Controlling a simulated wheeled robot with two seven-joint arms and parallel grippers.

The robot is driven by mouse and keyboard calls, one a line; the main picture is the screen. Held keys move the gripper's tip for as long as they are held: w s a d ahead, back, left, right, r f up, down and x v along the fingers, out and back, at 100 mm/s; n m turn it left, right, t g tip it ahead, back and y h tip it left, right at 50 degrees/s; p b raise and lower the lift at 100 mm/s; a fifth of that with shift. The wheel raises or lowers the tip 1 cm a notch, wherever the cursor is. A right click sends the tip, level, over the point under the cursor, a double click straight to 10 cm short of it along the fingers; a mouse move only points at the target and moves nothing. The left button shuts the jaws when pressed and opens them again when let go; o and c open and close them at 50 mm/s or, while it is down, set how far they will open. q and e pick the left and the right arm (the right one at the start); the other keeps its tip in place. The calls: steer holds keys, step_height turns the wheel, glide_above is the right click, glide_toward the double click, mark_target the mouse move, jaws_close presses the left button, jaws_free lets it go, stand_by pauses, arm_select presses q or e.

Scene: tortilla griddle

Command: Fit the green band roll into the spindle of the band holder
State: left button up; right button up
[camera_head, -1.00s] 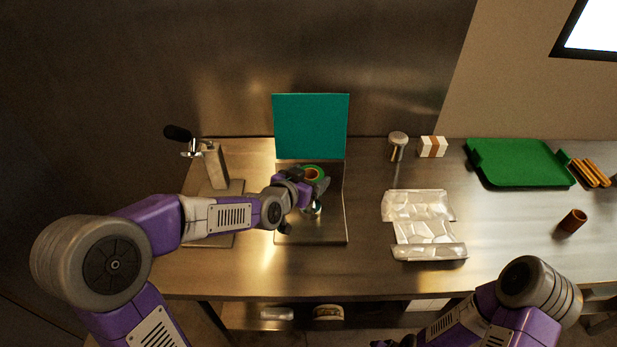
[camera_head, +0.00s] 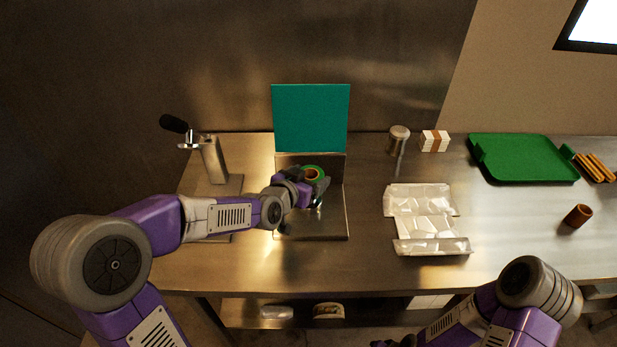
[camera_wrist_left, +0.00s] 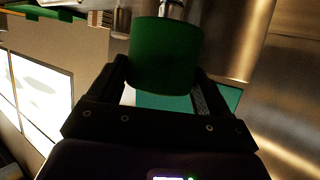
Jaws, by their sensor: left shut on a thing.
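The green band roll (camera_head: 313,173), a green ring around an orange-brown core, is in my left gripper (camera_head: 318,186), which is shut on it. In the left wrist view the green roll (camera_wrist_left: 165,58) sits between the two black fingers of my left gripper (camera_wrist_left: 163,85). A shiny metal post (camera_wrist_left: 172,8), which looks like the spindle, shows just beyond the roll; I cannot tell whether they touch. The metal stand with a teal back panel (camera_head: 311,118) looks like the band holder; my gripper hides part of it. My right gripper (camera_head: 394,342) is barely in view at the bottom edge.
A metal device with a black handle (camera_head: 175,124) stands left of the stand. Clear wrapped packs (camera_head: 425,222), a metal shaker (camera_head: 398,140), a white banded stack (camera_head: 434,141), a green tray (camera_head: 525,158) and a brown roll (camera_head: 578,215) lie to the right. The front of the table is mostly clear.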

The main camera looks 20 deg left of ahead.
arm_select(q)
steer(key=shift+f+b, duration=1.95)
steer(key=shift+f, duration=0.1)
steer(key=o, duration=1)
steer(key=shift+c, duration=0.2)
steer(key=p+v, duration=0.1)
steer(key=v, duration=0.6)
steer(key=shift+s, duration=0.25)
steer(key=shift+r, duration=0.1)
